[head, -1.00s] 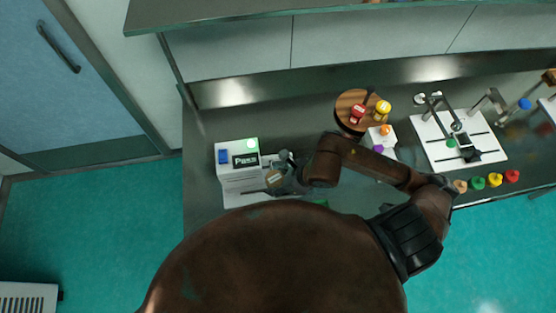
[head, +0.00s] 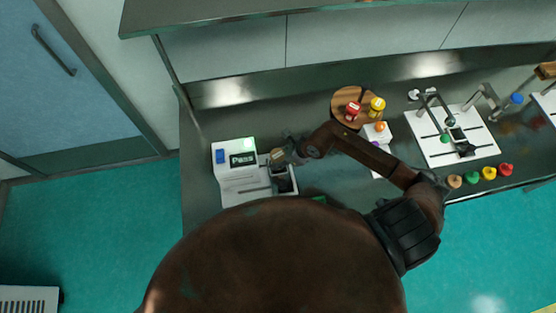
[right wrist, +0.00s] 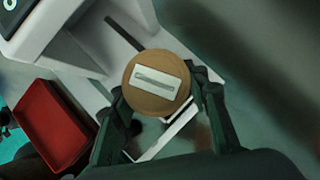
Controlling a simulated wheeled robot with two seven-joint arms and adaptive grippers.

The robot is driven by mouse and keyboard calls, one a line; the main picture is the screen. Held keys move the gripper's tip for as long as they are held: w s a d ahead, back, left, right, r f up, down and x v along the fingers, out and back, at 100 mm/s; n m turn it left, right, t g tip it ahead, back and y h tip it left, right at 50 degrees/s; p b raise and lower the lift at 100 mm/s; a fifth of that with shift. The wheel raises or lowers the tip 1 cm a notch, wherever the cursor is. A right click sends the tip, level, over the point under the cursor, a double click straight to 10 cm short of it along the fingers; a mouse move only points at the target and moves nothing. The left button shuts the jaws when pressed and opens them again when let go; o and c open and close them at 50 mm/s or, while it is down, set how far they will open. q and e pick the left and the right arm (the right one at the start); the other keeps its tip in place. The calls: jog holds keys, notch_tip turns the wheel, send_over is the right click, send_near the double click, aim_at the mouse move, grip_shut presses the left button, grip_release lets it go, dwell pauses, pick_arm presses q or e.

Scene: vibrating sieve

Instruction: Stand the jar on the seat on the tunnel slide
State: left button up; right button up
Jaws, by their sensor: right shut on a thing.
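The jar (head: 277,156) has a round tan lid with a pale label. In the right wrist view the lid (right wrist: 156,82) is seen from above, between the two dark fingers. My right gripper (head: 289,152) is shut on the jar; it also shows in the right wrist view (right wrist: 160,95). The tunnel is a white machine (head: 236,174) with a slotted slide at its front; it also shows in the right wrist view (right wrist: 88,48). A dark square in a pale frame (head: 283,180), apparently the seat, is at the slide's right end. The jar's height above it cannot be told. My left gripper is not in view.
The tunnel's screen reads "Pass" beside a green light. A round wooden stand (head: 345,100) holds red and yellow jars. A white board (head: 425,150) with fixtures is at the right, with several coloured knobs in front. A red tray (right wrist: 52,125) shows in the right wrist view.

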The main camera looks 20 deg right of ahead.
jog(key=shift+f, duration=0.8)
jog(key=o, duration=1.2)
jog(key=v, duration=1.2)
